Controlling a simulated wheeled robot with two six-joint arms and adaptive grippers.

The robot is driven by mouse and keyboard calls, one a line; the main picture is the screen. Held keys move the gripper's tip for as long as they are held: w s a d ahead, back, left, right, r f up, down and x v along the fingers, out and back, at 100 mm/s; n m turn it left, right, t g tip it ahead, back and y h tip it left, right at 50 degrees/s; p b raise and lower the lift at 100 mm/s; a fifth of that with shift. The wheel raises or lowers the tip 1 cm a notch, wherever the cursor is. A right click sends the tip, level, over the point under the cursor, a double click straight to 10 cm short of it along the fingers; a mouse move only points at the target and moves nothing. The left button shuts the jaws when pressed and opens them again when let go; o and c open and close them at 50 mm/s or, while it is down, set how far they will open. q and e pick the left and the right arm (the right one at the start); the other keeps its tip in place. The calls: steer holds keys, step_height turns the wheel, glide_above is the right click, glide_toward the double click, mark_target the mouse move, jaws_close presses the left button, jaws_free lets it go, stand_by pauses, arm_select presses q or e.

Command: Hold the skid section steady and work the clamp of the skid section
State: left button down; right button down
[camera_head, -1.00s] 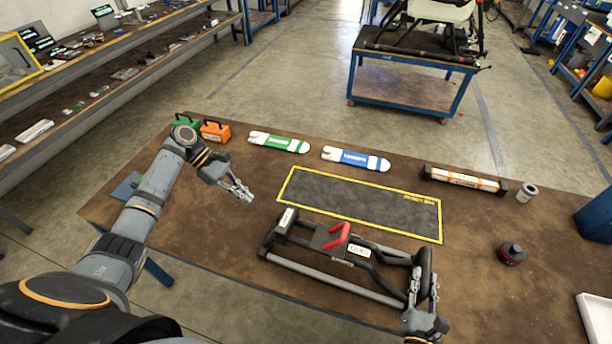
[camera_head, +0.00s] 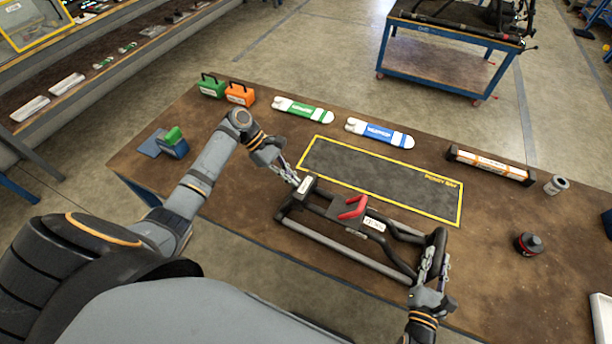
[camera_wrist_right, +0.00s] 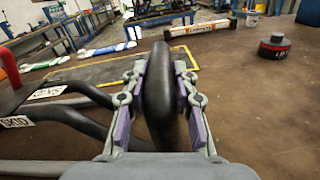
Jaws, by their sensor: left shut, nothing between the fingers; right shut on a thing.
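The skid section (camera_head: 325,243), a dark tubular frame with a grey lower rail, lies on the brown table. Its clamp has a red handle (camera_head: 353,207) that stands raised at an angle near the middle. My right gripper (camera_head: 437,262) is shut on the padded right end of the skid section; in the right wrist view a thick black tube (camera_wrist_right: 160,95) stands between its fingers. My left gripper (camera_head: 292,180) is shut and empty, its tips by the labelled left end of the frame, left of the red handle. I cannot tell whether the tips touch the frame.
A yellow-edged dark mat (camera_head: 390,183) lies behind the skid section.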

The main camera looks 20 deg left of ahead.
mark_target(312, 196)
arm_select(q)
steer(key=d, duration=0.6)
steer(key=shift+s+d, duration=0.2)
steer(key=shift+d, duration=0.2)
steer(key=a+f+v, duration=0.2)
steer(key=v, duration=1.1)
steer(key=shift+a, duration=0.15)
steer(key=shift+f, duration=0.1)
arm_select(e)
steer(key=c, duration=1)
jaws_free()
